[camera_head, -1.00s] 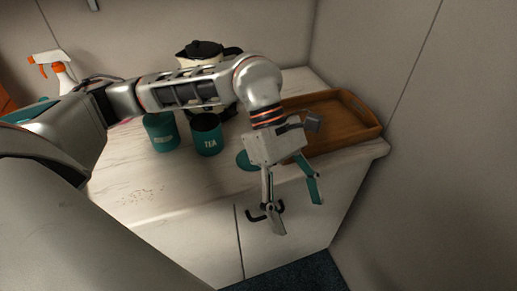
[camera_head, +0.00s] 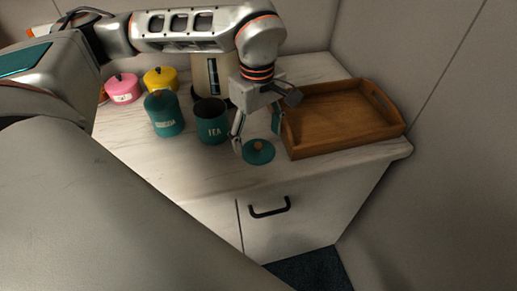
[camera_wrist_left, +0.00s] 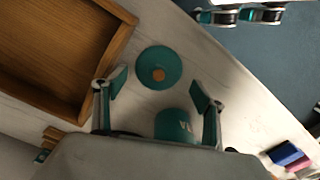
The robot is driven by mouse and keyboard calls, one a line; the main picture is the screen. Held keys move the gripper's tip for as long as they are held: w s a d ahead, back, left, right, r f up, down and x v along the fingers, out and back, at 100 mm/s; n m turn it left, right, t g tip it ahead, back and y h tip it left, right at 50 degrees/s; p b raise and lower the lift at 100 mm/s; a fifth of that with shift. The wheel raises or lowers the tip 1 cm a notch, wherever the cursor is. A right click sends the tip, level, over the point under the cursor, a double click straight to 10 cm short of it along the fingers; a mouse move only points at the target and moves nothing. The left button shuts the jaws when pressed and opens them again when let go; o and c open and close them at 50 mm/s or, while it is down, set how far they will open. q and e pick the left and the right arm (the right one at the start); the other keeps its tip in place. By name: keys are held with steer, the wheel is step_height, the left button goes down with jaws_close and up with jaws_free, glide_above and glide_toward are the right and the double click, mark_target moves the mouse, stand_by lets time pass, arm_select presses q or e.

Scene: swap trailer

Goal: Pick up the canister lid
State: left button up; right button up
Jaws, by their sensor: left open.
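The canister lid (camera_head: 258,152) is a teal disc with a wooden knob, lying on the white counter in front of the tray. It also shows whole in the left wrist view (camera_wrist_left: 158,68), ahead of the fingertips and roughly between their lines. My left gripper (camera_head: 257,142) is open and empty, just above and behind the lid in the head view. In the left wrist view its fingers (camera_wrist_left: 160,92) are spread wide. The teal TEA canister (camera_head: 212,122) stands open-topped left of the gripper; part of it shows between the fingers in the wrist view (camera_wrist_left: 174,127).
A wooden tray (camera_head: 398,124) stands right of the lid. Another teal canister (camera_head: 164,115), a pink pot (camera_head: 122,90) and a yellow pot (camera_head: 160,80) stand to the left. A pale kettle (camera_head: 213,72) is behind. The counter's front is clear, above a drawer with a black handle (camera_head: 269,209).

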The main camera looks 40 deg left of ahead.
mark_target(258, 145)
arm_select(q)
steer(key=shift+w+f, duration=0.1)
steer(key=shift+f, duration=1.4)
steer(key=shift+c, duration=0.5)
steer(key=c, duration=1.1)
steer(key=shift+c, duration=0.9)
steer(key=shift+c, duration=0.2)
